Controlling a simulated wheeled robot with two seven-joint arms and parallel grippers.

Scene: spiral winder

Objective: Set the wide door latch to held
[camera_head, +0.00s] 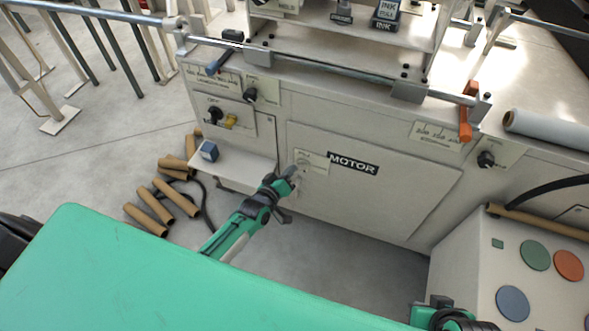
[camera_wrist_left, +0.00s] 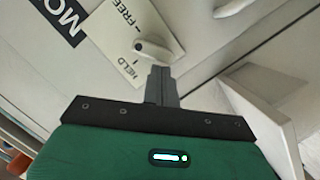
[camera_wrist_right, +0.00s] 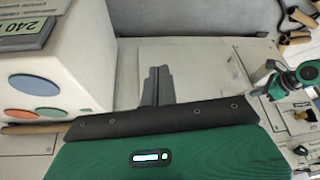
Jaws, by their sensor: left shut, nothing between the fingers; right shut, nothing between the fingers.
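The wide door (camera_head: 385,200) is a pale panel marked MOTOR on the front of the machine, and it looks closed. At its upper left is the label plate (camera_head: 310,157). In the left wrist view the plate (camera_wrist_left: 112,38) reads FREE and HELD, with a small white latch lever (camera_wrist_left: 152,48) at its edge. I cannot tell which word the lever is set to. My left gripper (camera_head: 292,173) is shut and empty at the door's left side; its fingertips (camera_wrist_left: 160,70) are close to the lever, contact unclear. My right gripper (camera_wrist_right: 157,75) is shut and empty, away from the door.
A small shelf with a blue block (camera_head: 209,151) juts out left of the door. Cardboard tubes (camera_head: 160,205) lie on the floor at left. A console with coloured buttons (camera_head: 513,302) stands at lower right. An orange lever (camera_head: 467,115) hangs at upper right.

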